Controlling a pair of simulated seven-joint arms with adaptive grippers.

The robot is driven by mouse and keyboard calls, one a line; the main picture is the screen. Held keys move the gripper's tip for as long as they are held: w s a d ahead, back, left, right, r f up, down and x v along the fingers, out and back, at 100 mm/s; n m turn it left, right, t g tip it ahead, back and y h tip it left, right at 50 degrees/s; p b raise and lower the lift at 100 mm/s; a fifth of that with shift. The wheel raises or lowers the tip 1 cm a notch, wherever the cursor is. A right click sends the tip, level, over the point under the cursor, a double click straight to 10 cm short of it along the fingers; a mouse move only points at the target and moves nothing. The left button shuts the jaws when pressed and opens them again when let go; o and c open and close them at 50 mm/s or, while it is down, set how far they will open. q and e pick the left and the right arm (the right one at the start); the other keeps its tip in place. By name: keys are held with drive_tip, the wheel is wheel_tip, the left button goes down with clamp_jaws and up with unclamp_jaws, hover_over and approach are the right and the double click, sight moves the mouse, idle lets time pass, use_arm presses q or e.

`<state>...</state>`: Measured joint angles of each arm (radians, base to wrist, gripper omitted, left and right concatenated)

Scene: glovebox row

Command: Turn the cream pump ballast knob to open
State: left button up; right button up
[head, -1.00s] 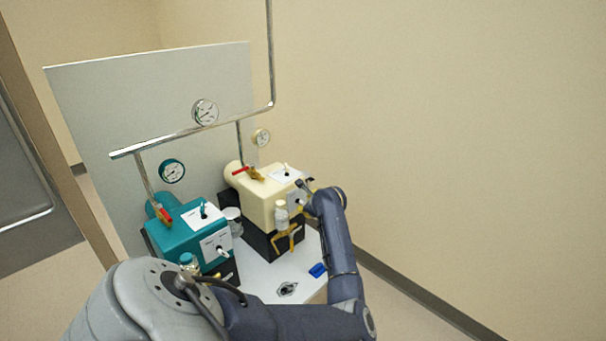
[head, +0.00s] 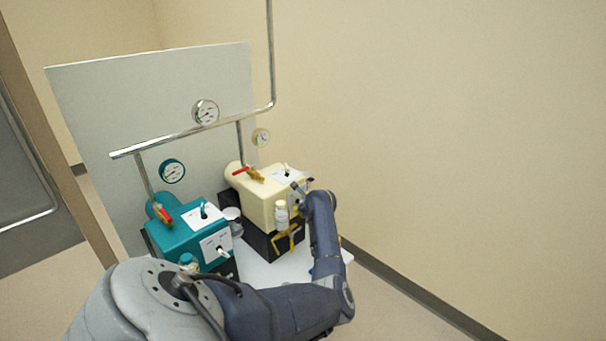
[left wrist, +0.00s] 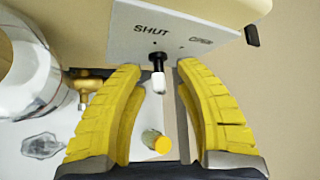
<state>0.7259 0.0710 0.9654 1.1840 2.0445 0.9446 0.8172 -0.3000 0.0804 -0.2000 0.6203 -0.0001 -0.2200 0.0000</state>
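The cream pump (head: 258,198) stands at the right on a black base. In the left wrist view its front carries a white plate (left wrist: 180,25) marked SHUT and, partly blurred, OPEN. A small knob (left wrist: 158,76) with a black stem and white tip sticks out below SHUT. My left gripper (left wrist: 160,68) has its two yellow fingers apart, one on each side of the knob, with visible gaps. In the head view my left gripper (head: 301,187) is at the pump's front right end, where it hides the knob. My right gripper is not in view.
A teal pump (head: 180,243) stands to the left. A small bottle (head: 281,212) and a yellow bracket (head: 287,240) are at the cream pump's front. A brass fitting (left wrist: 90,84) is left of the fingers. A wall lies close on the right.

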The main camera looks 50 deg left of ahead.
use_arm(q)
clamp_jaws()
idle(0.6)
drive_tip(key=m+g, duration=0.1)
drive_tip(key=g, duration=0.1)
drive_tip(key=shift+w+m+g, duration=0.1)
drive_tip(key=shift+m+g, duration=0.2)
drive_tip(key=shift+g, duration=0.1)
drive_tip(key=shift+m+g+h, duration=0.3)
drive_tip(key=shift+m+g, duration=0.1)
drive_tip(key=shift+g, duration=0.4)
